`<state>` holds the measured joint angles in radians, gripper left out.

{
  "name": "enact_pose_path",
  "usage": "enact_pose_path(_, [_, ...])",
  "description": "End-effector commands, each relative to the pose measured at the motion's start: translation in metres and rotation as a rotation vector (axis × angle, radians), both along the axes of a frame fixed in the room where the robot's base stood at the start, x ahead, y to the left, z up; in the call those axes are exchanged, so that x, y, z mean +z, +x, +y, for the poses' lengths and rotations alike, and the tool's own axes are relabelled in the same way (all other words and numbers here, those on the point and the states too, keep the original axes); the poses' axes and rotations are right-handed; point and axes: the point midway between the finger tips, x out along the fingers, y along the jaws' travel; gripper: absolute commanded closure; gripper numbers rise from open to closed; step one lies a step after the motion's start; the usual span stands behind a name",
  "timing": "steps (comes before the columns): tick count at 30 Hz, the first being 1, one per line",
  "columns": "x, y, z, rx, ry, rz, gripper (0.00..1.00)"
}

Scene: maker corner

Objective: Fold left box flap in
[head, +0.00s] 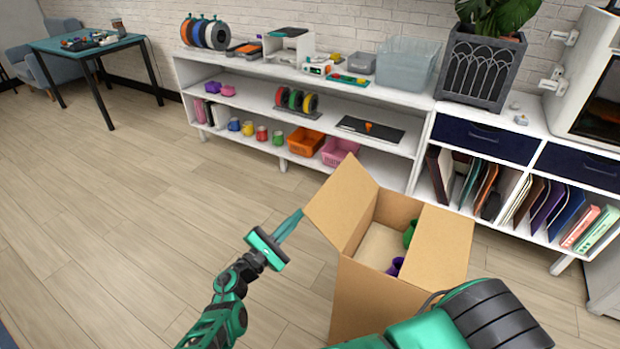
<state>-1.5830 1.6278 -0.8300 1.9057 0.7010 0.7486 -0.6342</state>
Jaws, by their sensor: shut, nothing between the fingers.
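An open cardboard box (372,300) stands on the floor in front of me. Its left flap (338,205) tilts up and outward from the left edge of the opening. The right flap (440,248) lies roughly level at the right side; I cannot tell how much of the opening it covers. A green item (409,233) and a purple item (394,267) show inside the box. My gripper (299,213) is shut and empty, its fingertips beside the outer left corner of the left flap. I cannot tell whether they touch it.
A white shelf unit (262,103) with spools, cups and bins runs along the wall behind the box. A low cabinet with blue drawers (485,137) stands at the right. A teal table (85,48) is far left. The wooden floor left of the box is clear.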

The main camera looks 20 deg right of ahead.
Motion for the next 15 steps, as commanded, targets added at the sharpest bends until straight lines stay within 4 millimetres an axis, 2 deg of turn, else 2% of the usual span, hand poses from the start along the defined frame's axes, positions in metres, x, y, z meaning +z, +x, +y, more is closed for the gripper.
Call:
enact_pose_path(8, [0.003, 0.008, -0.004, 0.013, -0.004, -0.001, 1.0])
enact_pose_path(15, [0.011, 0.031, -0.033, 0.02, -0.003, 0.0, 1.0])
